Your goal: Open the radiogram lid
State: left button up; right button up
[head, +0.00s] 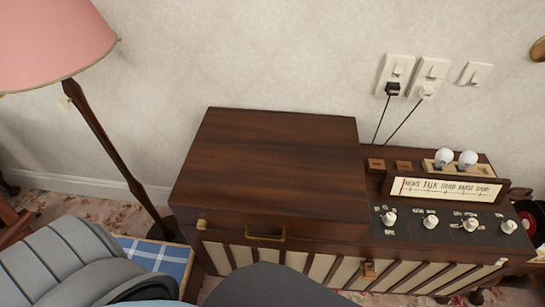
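The radiogram is a dark brown wooden cabinet against the wall in the head view. Its lid (270,165) is the large flat panel on the left half, and it lies shut. A brass handle (265,236) sits on the front below the lid's front edge. To the right are the dial strip (445,190) and control panel with several white knobs (430,222). Cream slats and a small brass pull (370,269) show on the cabinet front. Grey parts of my own body cover the bottom left and bottom centre. I see neither gripper's fingers.
A floor lamp with a pink shade (50,40) stands left of the radiogram, its pole slanting close to the cabinet. A blue checked cloth (155,258) lies low at the left. Two cords run from wall sockets (395,75) behind the cabinet. The space above the lid is clear.

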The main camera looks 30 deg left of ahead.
aim_at(282, 173)
jog(key=z, duration=0.25)
jog(key=k, duration=0.55)
jog(key=u, duration=1.05)
jog(key=i, duration=0.5)
jog(key=u, duration=1.85)
jog(key=k, duration=0.8)
jog(key=z, duration=1.75)
